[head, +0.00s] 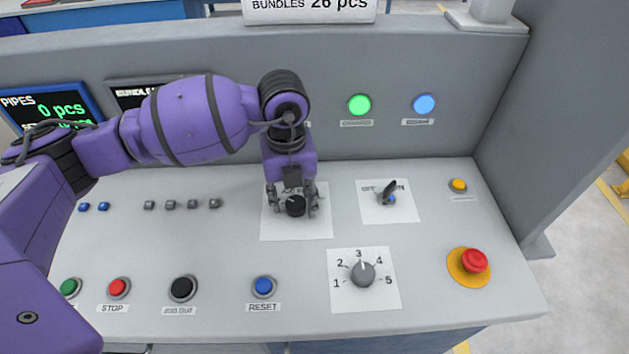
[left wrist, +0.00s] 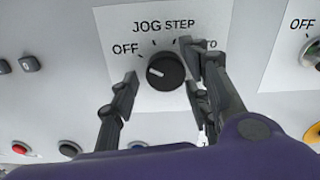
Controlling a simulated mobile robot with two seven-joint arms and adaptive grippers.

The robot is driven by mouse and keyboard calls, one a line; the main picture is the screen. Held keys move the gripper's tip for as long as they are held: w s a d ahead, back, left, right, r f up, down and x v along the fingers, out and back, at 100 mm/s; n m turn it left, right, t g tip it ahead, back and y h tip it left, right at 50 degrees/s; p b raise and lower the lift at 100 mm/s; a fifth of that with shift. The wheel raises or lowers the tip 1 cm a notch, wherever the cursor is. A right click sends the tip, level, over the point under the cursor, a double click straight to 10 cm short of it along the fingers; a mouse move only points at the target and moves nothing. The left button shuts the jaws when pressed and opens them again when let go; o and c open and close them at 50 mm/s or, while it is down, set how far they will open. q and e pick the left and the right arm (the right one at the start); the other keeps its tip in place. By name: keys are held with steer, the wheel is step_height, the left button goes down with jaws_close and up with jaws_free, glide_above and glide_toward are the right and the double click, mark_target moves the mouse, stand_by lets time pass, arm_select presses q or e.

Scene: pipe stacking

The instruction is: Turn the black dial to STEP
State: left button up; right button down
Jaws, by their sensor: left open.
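The black dial (head: 296,205) sits on a white label plate (head: 275,228) on the console. In the left wrist view the dial (left wrist: 167,71) is a round knob, and the labels OFF, JOG and STEP are readable around it; a fourth at the right is partly hidden by a finger. Its white mark points left, toward the OFF side. My left gripper (head: 293,201) is open above the dial, and in the left wrist view its fingers (left wrist: 160,68) stand on either side of it with gaps. I cannot tell whether the fingertips are level with it. My right gripper is not in view.
A numbered grey dial (head: 363,273) and a black toggle switch (head: 389,190) are to the right of the black dial. A red emergency button (head: 474,261) is at the far right. The blue RESET button (head: 263,286) and other push buttons line the front.

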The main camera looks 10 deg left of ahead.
arm_select(q)
steer(key=shift+f, duration=0.1)
steer(key=c, duration=1)
steer(key=shift+c, duration=0.2)
